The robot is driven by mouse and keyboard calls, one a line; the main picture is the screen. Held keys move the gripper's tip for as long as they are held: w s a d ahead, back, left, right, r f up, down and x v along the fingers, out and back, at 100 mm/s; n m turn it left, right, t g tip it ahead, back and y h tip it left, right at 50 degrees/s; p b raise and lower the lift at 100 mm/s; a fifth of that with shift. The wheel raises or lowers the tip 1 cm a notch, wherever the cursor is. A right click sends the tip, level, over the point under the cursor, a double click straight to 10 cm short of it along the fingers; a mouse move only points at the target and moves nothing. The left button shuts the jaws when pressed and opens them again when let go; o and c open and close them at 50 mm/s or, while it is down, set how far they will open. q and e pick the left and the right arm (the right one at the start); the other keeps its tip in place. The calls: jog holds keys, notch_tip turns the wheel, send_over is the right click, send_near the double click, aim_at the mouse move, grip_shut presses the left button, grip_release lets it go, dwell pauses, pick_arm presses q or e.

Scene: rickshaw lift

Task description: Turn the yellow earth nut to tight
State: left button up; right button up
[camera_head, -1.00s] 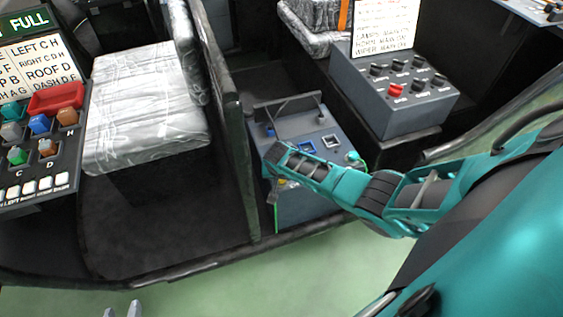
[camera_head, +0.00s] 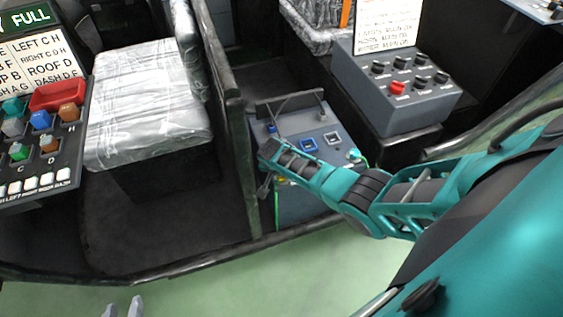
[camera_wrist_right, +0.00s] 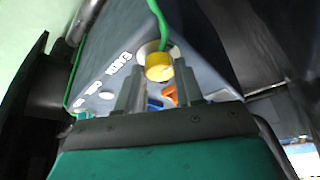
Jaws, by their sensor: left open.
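The yellow earth nut (camera_wrist_right: 159,66) shows in the right wrist view, on a grey box (camera_wrist_right: 205,60) with a green wire running to it. In the head view only a little yellow (camera_head: 282,181) shows beside my right gripper (camera_head: 266,187). In the wrist view my right gripper (camera_wrist_right: 157,76) has its two fingers apart, with the nut between the tips in the picture. I cannot tell whether either finger touches it. My left gripper (camera_head: 123,307) is open, at the bottom edge of the head view, far from the grey box.
A control box with a red knob (camera_head: 398,88) stands behind on the right. A wrapped seat (camera_head: 145,100) and a dark upright panel (camera_head: 236,160) are left of the grey box. A button panel (camera_head: 40,150) is at far left. Green floor (camera_head: 300,250) is clear in front.

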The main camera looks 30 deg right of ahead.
jog(key=o, duration=0.4)
jog(key=shift+r, duration=0.1)
jog(key=shift+w+r, duration=0.1)
jog(key=shift+r, duration=0.2)
notch_tip(320, 180, up, 19)
jog(key=p, duration=0.3)
jog(key=shift+r, duration=0.15)
